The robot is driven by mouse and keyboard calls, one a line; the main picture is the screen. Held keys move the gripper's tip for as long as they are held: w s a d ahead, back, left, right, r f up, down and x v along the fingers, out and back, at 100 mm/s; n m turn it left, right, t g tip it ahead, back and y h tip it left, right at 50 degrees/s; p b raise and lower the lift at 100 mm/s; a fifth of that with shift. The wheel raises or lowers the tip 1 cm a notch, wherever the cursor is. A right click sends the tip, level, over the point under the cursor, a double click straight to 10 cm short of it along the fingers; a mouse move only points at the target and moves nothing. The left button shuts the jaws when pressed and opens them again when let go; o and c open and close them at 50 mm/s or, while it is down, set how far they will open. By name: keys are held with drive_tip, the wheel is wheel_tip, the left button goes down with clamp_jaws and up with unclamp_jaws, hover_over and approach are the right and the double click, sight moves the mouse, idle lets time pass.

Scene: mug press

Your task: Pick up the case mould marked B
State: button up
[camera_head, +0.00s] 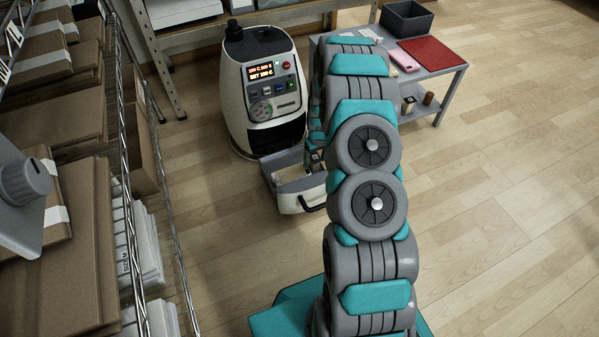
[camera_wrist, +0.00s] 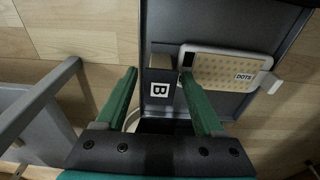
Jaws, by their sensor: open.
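The case mould marked B (camera_wrist: 159,105) is a dark block with a white B label, seen in the wrist view inside the grey drawer (camera_wrist: 222,103). My gripper (camera_wrist: 158,73) is open, with one green finger on each side of the mould. The right finger is close to a pale dotted case labelled DOTS (camera_wrist: 212,68), which lies just right of the mould. Whether either finger touches the mould cannot be told. In the head view my arm hides most of the gripper and part of the drawer (camera_head: 290,203).
The white press (camera_head: 236,95) with a lit display stands behind the open drawer. A grey side table (camera_head: 440,63) at its right holds a red mat (camera_head: 432,53), a pink phone-like item (camera_head: 404,60) and a dark bin (camera_head: 406,20). Wire shelving with boxes lines the left. Floor at right is clear.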

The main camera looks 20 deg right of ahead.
drive_tip(key=shift+f, duration=0.1)
drive_tip(key=shift+w, duration=0.1)
clamp_jaws()
idle(0.4)
